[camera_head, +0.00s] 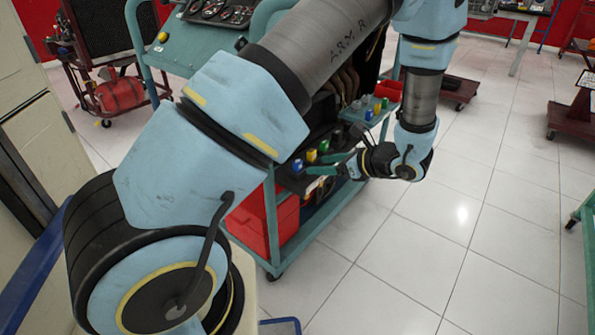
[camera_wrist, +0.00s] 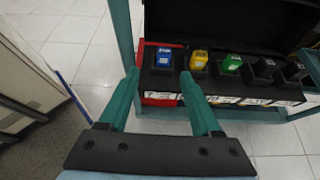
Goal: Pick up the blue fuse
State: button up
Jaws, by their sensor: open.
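The blue fuse (camera_wrist: 164,57) stands in the leftmost socket of a black fuse holder (camera_wrist: 180,82) in the wrist view. It also shows in the head view (camera_head: 297,166), just left of my fingertips. My gripper (camera_wrist: 160,76) is open, with its two teal fingers apart and nothing between them. In the wrist view the blue fuse appears between and just beyond the fingertips, apart from them. In the head view my gripper (camera_head: 316,165) reaches in from the right at the cart's side.
A yellow fuse (camera_wrist: 199,60) and a green fuse (camera_wrist: 231,64) stand to the right, followed by black pieces (camera_wrist: 263,69). Tiled floor right of the cart is clear.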

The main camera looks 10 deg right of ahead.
aim_at(300, 162)
jog(key=x, duration=0.7)
jog(key=shift+w+d+r, duration=0.1)
jog(key=shift+w+r, duration=0.25)
jog(key=shift+w+a+f, duration=0.25)
jog(key=shift+w+a, duration=0.1)
jog(key=shift+w, duration=0.05)
jog(key=shift+c, duration=0.3)
grip_shut()
